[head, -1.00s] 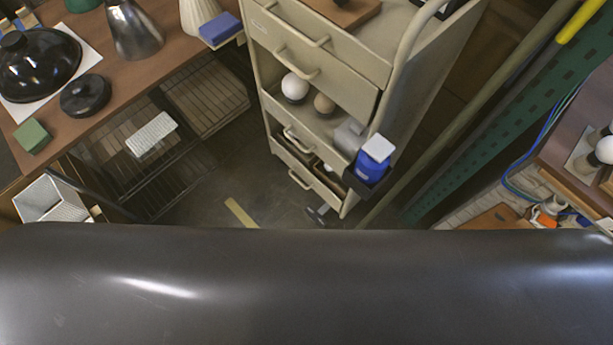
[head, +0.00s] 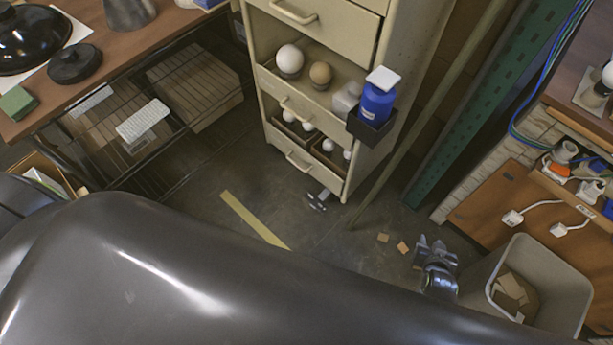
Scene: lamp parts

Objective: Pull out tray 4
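The cream drawer cart (head: 415,65) stands upper centre in the head view. Its lowest tray (head: 305,168) has a pale handle on its front, and small white bulbs show behind that front. I cannot read any tray numbers, so I cannot tell for certain which is tray 4. My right gripper (head: 436,252) is low, right of the cart and apart from it. Its fingers look spread and empty, though small in view. My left gripper is not in view.
A blue bottle (head: 377,97) sits in a side holder on the cart. A grey bin (head: 560,285) with scraps stands right of my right gripper. A green post (head: 450,120) rises behind. A wire rack (head: 140,165) is at left.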

